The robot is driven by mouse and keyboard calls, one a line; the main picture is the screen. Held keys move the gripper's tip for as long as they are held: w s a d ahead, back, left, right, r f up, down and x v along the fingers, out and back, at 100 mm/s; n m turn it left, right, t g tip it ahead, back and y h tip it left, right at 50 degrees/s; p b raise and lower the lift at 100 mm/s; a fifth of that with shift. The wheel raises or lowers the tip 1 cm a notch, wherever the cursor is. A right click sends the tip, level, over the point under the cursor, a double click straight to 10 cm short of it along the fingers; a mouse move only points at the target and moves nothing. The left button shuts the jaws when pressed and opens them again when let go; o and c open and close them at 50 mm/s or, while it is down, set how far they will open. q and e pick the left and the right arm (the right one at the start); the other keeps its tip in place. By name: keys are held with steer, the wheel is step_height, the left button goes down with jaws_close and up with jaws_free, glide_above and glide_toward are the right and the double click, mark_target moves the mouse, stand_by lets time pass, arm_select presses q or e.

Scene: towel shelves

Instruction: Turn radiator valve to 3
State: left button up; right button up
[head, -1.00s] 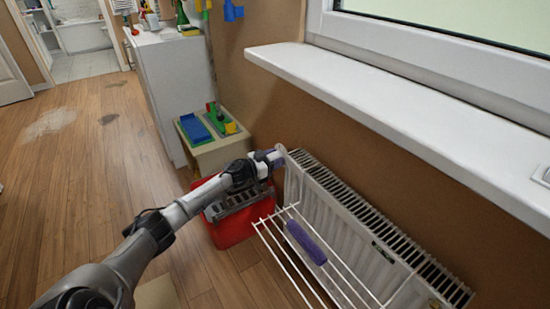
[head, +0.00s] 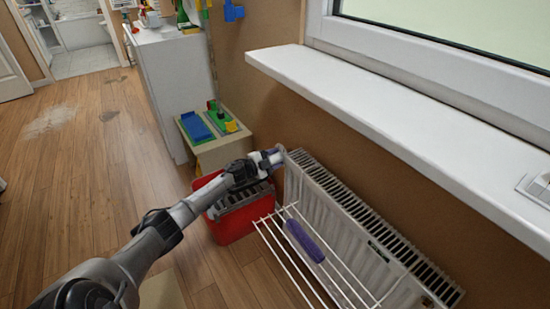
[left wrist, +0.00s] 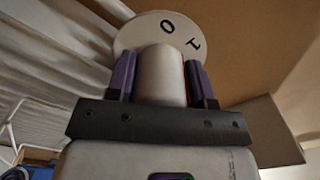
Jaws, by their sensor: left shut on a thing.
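The white radiator (head: 350,215) stands against the brown wall under the window sill. My left gripper (head: 272,156) is at the radiator's far left end. In the left wrist view my left gripper (left wrist: 160,80) is shut on the pale cylindrical valve knob (left wrist: 158,72), one purple-padded finger on each side. Behind the knob is a white round dial (left wrist: 150,29) with the marks "0" and "1" showing; its other marks are hidden behind the knob. In the head view the valve is mostly hidden by the gripper. My right gripper is not in view.
A white wire rack (head: 300,262) with a purple roll (head: 305,240) hangs on the radiator's front. A red bin (head: 232,226) stands below my left gripper. A small cabinet (head: 215,150) with coloured blocks stands behind. The wooden floor at left is clear.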

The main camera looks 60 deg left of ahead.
arm_select(q)
steer(key=m, duration=0.5)
steer(key=shift+m+b, duration=0.3)
steer(key=shift+b, duration=0.1)
steer(key=m+b, duration=0.1)
steer(key=m, duration=0.3)
steer(key=shift+f, duration=0.1)
steer(key=m+b, duration=0.2)
steer(key=m, duration=0.3)
steer(key=shift+m+b, duration=1.15)
steer(key=shift+m, duration=0.95)
steer(key=o, duration=0.6)
steer(key=shift+o, duration=0.2)
